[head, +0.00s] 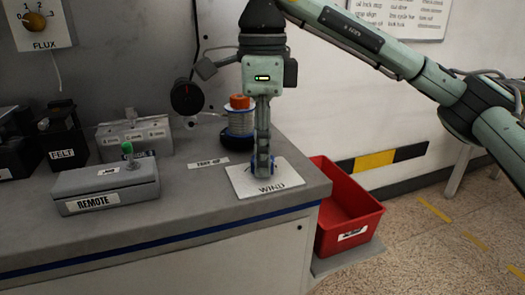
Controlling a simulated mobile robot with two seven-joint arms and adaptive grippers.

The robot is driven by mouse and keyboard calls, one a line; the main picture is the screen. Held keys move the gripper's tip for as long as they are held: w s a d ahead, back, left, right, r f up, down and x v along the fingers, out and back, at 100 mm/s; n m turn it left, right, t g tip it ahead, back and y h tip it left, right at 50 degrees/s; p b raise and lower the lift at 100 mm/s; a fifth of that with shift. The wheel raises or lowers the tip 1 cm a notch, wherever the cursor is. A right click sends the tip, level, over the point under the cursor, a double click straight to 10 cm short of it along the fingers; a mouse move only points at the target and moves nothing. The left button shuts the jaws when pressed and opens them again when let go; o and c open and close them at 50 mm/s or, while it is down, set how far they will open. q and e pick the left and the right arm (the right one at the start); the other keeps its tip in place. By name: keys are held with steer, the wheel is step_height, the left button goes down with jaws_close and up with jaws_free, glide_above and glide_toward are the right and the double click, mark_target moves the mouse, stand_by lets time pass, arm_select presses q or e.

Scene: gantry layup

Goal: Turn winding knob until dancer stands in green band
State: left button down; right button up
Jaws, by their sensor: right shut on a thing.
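My right gripper (262,165) points straight down at the front right of the bench, over the white plate (286,181) labelled WIND. It is shut on the winding knob (254,173), of which only a small blue part shows; the fingers hide the rest. I cannot make out a dancer or a green band in the head view. My left gripper is not in view.
A grey REMOTE box (125,188) with a green-topped control stands at the left of the bench. A spool (239,122) stands behind my right gripper. A black round knob (187,96) is on the back panel. A red bin (345,208) sits beyond the bench's right edge.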

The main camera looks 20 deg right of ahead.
steer(key=shift+m, duration=0.7)
steer(key=o, duration=1.1)
steer(key=shift+o, duration=0.2)
step_height(320, 180, up, 12)
